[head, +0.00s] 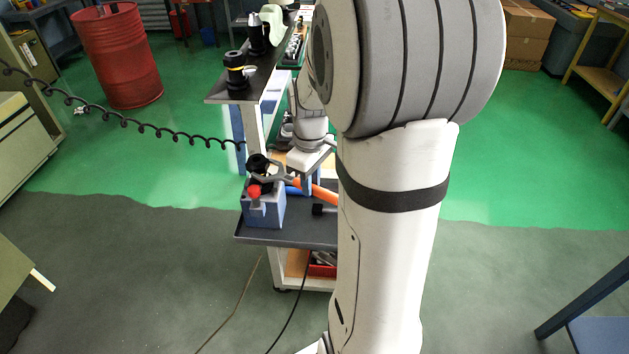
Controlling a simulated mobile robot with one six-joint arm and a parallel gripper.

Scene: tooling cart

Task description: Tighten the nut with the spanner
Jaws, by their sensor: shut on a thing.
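My gripper (303,163) hangs over the lower shelf of the cart, partly hidden by my own arm. It is shut on the spanner (274,177), a grey tool that reaches left from the jaws. The spanner's head is at the top of a blue block (266,210), beside a black round part (257,163) and a red part (254,191). I cannot make out the nut, nor tell whether the spanner's jaw sits around it.
The dark cart shelf (262,239) carries the block, with orange and blue handles (322,194) to its right. Black tool holders (235,70) stand on the top shelf. A coiled black cable (150,130) hangs at left.

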